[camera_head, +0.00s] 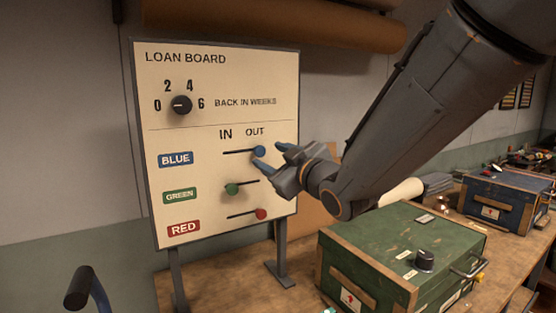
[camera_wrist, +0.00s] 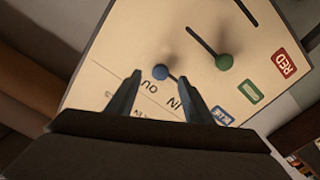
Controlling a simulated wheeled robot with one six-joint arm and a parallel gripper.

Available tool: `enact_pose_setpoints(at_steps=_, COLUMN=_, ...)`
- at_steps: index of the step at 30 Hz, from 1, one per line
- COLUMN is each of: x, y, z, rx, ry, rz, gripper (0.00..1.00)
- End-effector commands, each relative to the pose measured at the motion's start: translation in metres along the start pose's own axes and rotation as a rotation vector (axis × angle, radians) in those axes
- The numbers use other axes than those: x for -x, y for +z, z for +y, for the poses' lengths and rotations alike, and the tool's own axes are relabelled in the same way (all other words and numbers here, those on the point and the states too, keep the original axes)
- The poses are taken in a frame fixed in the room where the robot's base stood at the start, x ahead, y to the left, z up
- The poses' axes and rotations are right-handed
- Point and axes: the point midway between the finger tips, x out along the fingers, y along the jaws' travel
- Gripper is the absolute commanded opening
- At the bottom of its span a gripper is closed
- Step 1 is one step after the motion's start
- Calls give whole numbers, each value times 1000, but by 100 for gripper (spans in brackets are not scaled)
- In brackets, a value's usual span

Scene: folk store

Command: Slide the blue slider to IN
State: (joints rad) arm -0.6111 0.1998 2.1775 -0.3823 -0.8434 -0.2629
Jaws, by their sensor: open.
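The loan board (camera_head: 215,60) stands upright on the workbench, with IN and OUT marked above three slots. The blue slider knob (camera_head: 260,151) is at the right end of its slot, under OUT. In the wrist view the blue knob (camera_wrist: 161,72) shows just beyond and between the fingertips. My gripper (camera_head: 268,155) is open at the board's right side, close to the blue knob. Its fingers (camera_wrist: 160,78) hold nothing, and I cannot tell whether either one touches the knob. The green knob (camera_head: 232,189) is at the left of its slot, and the red knob (camera_head: 261,214) is at the right.
A dial (camera_head: 181,104) is at the board's upper left. A green toolbox (camera_head: 380,250) stands on the bench (camera_head: 210,290) at the right front, below my arm. A dark blue box (camera_head: 505,200) is farther right. The board's metal legs stand below it.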

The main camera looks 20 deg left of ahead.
Motion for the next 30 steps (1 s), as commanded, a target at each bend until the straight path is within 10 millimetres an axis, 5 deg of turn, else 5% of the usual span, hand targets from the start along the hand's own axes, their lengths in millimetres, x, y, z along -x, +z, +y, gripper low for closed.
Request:
enact_pose_setpoints(at_steps=14, x=-53, y=-2, z=-2, rx=-1, ry=-3, rz=2, gripper=47)
enact_pose_setpoints(at_steps=28, x=-55, y=-2, z=-2, rx=0, ry=-2, rz=2, gripper=47)
enact_pose_setpoints(at_steps=30, x=-55, y=-2, z=-2, rx=0, ry=-2, rz=2, gripper=37)
